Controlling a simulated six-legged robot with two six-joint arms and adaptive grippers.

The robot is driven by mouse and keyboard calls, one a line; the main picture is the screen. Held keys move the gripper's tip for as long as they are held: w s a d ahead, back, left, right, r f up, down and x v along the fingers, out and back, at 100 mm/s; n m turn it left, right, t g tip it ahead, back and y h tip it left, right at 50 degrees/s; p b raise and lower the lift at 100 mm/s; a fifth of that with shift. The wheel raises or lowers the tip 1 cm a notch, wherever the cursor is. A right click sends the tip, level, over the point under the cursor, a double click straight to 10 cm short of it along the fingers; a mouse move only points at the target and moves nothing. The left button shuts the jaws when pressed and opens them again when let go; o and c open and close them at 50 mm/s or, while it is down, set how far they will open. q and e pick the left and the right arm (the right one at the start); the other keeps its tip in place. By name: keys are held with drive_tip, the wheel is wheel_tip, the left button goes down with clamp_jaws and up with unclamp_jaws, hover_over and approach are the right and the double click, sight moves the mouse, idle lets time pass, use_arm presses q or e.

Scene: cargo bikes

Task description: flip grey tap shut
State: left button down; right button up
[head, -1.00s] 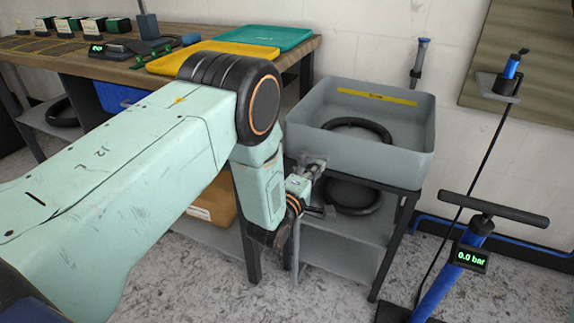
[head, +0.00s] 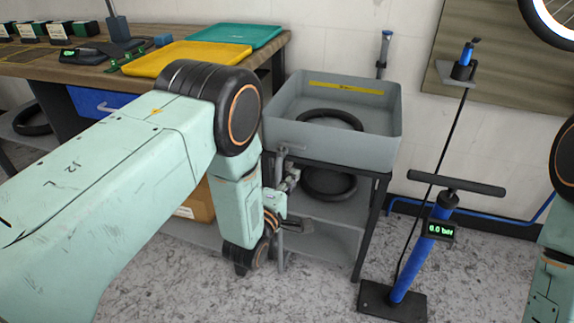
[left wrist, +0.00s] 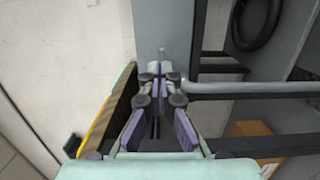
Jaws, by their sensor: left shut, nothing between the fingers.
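The grey tap (head: 288,148) sits low on the front wall of the grey wash tub (head: 375,142), near its left corner. Its thin handle appears to lie sideways along the wall. My left gripper (head: 292,178) is shut and empty, just below the tap and beside the grey drain pipe (head: 281,245). In the left wrist view the closed fingertips (left wrist: 162,78) point at the tub wall, and a small grey stub of the tap (left wrist: 163,54) shows just beyond them. I cannot tell whether they touch it. My right gripper is out of view.
A dark frame (head: 371,225) with a grey shelf carries the tub; black tyres lie in the tub and below it. A workbench with yellow (head: 190,58) and teal trays stands left. A blue floor pump (head: 425,255) stands right, near my right arm.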

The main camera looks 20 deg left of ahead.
use_arm(q)
drive_tip(key=s+d, duration=0.1)
drive_tip(key=s+d+p, duration=0.1)
drive_tip(key=s, duration=0.2)
drive_tip(key=shift+s+d, duration=0.2)
drive_tip(key=shift+d, duration=0.2)
drive_tip(key=shift+a, duration=0.1)
